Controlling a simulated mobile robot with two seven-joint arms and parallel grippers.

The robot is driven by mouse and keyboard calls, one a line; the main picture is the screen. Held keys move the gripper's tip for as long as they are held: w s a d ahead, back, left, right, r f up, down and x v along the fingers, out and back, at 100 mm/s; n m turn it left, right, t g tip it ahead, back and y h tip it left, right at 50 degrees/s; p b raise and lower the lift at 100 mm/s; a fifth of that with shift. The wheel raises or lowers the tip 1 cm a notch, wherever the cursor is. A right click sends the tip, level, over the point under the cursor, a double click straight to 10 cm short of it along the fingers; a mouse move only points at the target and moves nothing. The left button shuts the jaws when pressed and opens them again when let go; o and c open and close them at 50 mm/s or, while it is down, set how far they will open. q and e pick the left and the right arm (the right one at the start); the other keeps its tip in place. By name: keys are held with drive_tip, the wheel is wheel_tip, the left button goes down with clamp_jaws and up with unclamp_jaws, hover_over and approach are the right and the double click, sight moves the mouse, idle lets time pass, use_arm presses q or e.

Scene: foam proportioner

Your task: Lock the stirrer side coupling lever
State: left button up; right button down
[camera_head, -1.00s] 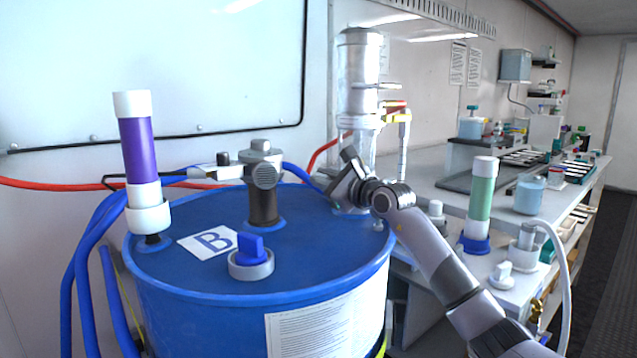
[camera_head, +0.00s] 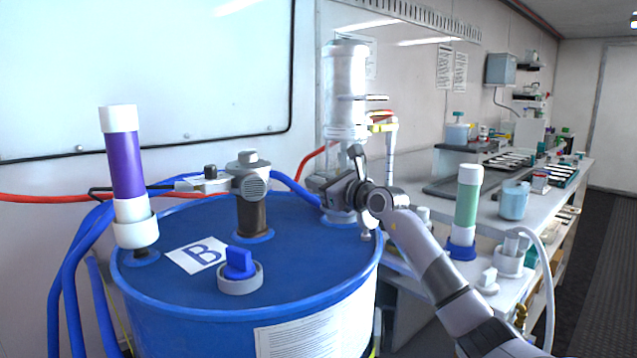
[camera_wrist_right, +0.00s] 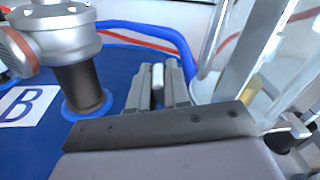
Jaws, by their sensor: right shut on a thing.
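The blue hose (camera_wrist_right: 150,34) passes just beyond the fingertips. The fingers hide most of the held piece, so I cannot tell its lever angle. The grey-headed stirrer-like fitting (camera_head: 251,190) stands upright on the drum, left of the gripper. My left gripper is not in view.
A purple tube (camera_head: 126,168) and a blue knob (camera_head: 239,263) stand on the drum lid. A red hose (camera_head: 312,160) runs behind. The right bench holds a green tube (camera_head: 467,205) and a blue beaker (camera_head: 513,200).

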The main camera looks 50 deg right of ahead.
drive_tip(key=c, duration=1.2)
unclamp_jaws()
drive_tip(key=shift+r, duration=0.1)
drive_tip(key=shift+o, duration=0.2)
